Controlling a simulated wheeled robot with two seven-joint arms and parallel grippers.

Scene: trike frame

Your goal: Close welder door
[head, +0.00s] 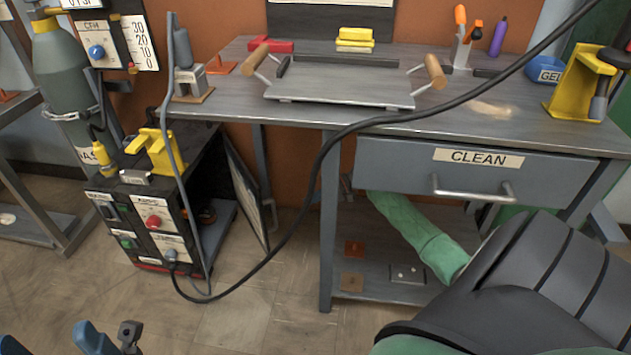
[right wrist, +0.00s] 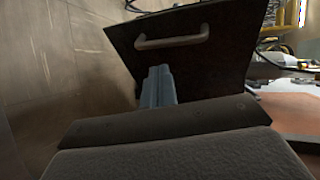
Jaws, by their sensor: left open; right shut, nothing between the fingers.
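The welder (head: 148,235) is a black box with white labels on the floor at the left in the head view. Its door (head: 243,190) stands open on its right side, seen nearly edge-on. In the right wrist view a dark panel (right wrist: 225,65) with a pale bar handle (right wrist: 172,42), apparently this door, fills the top middle. My right gripper (right wrist: 158,82) is shut and empty in front of it; I cannot tell whether they touch. In the head view it is mostly hidden near the table leg. My left gripper (head: 108,338) is open and empty at the bottom left.
My green-sleeved right arm (head: 410,235) reaches under the workbench (head: 215,100). The bench leg (head: 329,230) and lower shelf (head: 385,290) stand close to it. A black cable (head: 318,160) loops from the welder across the bench.

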